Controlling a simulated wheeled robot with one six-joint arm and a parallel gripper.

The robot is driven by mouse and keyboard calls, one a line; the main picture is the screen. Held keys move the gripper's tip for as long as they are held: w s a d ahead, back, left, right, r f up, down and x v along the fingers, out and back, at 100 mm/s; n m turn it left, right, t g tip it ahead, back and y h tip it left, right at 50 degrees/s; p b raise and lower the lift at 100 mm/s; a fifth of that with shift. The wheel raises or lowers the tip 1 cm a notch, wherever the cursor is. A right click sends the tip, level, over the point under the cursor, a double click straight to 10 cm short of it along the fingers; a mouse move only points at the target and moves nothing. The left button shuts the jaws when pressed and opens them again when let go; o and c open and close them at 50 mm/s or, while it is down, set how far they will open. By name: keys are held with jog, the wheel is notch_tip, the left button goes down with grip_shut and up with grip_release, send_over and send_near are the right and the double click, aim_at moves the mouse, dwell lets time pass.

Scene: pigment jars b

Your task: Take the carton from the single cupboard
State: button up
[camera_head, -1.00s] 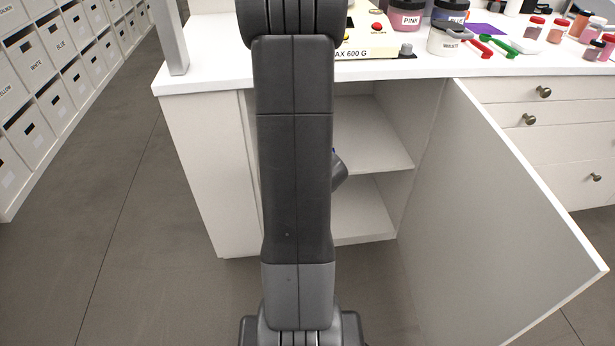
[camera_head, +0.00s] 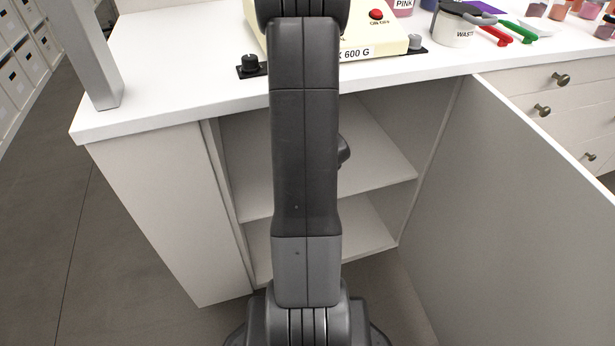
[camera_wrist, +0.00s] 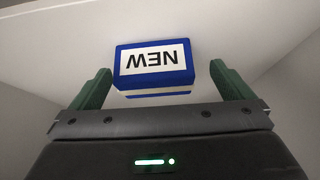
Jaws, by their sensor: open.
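The carton (camera_wrist: 154,84) is a blue box with a white label reading NEW, upside down in the wrist view. It stands on a pale shelf inside the cupboard. My gripper (camera_wrist: 160,88) is open, with one green finger on each side of the carton's near end in the picture; I cannot tell whether they touch it. In the head view the cupboard (camera_head: 385,150) is open and shows two shelf levels. My arm covers its middle, and the carton and gripper are hidden there.
The cupboard door (camera_head: 520,220) stands swung open to the right. The white worktop (camera_head: 170,60) overhangs the cupboard and carries a scale (camera_head: 390,42) and a waste pot (camera_head: 455,28). Drawers (camera_head: 560,95) lie to the right. A grey post (camera_head: 90,60) stands at the left.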

jog(key=b+x, duration=0.2)
jog(key=x, duration=0.2)
jog(key=shift+w+f, duration=0.2)
jog(key=shift+f, duration=0.05)
jog(key=shift+r, duration=0.1)
grip_shut()
grip_release()
dwell(0.4)
